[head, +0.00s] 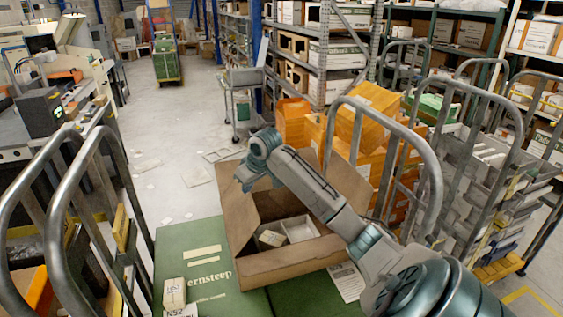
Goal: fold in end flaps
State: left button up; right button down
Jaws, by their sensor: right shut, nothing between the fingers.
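An open brown cardboard box (290,270) stands on a green surface (185,250) at the lower middle. Inside it lie small pale boxes or trays (299,229). Its left flap (238,219) stands up and leans outward. Its right flap (347,183) also stands open, leaning out. My right arm crosses over the box and partly hides its far side and the far flap. My right gripper (243,182) is shut and empty at the upper left of the box, near the top of the left flap; I cannot tell whether they touch. My left gripper is not in view.
Metal cart rails rise at left (82,190) and right (432,165). Orange boxes (375,115) are stacked behind the box. A small label block (174,293) lies on the green surface, and a paper sheet (346,282) lies right of the box. Floor beyond has scattered papers.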

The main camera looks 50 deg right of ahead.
notch_tip(320, 180, up, 7)
dwell(0.9)
jog(key=shift+w+a+f+n+g+y+b, duration=0.1)
jog(key=shift+w+a+f+n+g+y, duration=0.2)
jog(key=shift+f+n, duration=0.9)
jog(key=shift+s+f+n+g+y+b, duration=0.15)
jog(key=shift+f+n+y, duration=0.45)
jog(key=shift+f, duration=1)
jog(key=shift+w+a+f+n+g+y+b, duration=0.15)
jog(key=shift+w+f+n+y, duration=0.1)
jog(key=shift+f+n, duration=1)
jog(key=shift+f, duration=0.1)
